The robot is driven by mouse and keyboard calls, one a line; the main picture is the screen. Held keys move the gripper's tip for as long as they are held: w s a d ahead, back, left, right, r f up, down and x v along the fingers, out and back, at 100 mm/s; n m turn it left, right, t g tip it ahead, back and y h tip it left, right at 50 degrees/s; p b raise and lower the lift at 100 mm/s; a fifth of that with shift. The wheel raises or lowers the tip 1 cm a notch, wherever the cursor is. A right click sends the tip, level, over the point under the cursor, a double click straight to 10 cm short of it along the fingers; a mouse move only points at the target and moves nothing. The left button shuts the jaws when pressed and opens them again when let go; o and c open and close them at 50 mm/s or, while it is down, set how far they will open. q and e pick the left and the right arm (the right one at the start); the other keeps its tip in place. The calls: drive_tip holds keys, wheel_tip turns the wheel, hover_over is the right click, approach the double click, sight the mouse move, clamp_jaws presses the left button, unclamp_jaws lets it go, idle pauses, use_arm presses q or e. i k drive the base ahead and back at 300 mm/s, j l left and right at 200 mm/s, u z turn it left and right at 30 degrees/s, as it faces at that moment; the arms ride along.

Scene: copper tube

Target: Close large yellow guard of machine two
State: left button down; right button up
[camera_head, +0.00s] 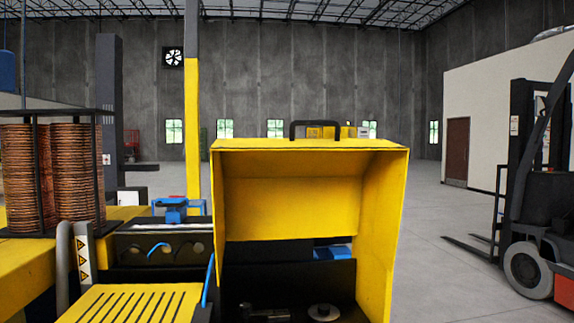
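The large yellow guard (290,207) stands raised in the middle of the head view, its hollow inside facing me. A black handle (314,124) sits on its top edge. Its right side panel (383,235) reaches down to the bottom of the view. Below and inside the guard, dark machine parts (285,275) and a round metal disc (323,312) show. Neither of my grippers is in view, and nothing touches the guard.
A slotted yellow cover (130,304) lies at the lower left. Copper coils (75,175) in a black rack stand at the left. A forklift (540,220) stands at the right. Open grey floor (440,240) lies between the guard and the forklift.

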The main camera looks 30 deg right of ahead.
sight(292, 188)
drive_tip(key=z, duration=1.15)
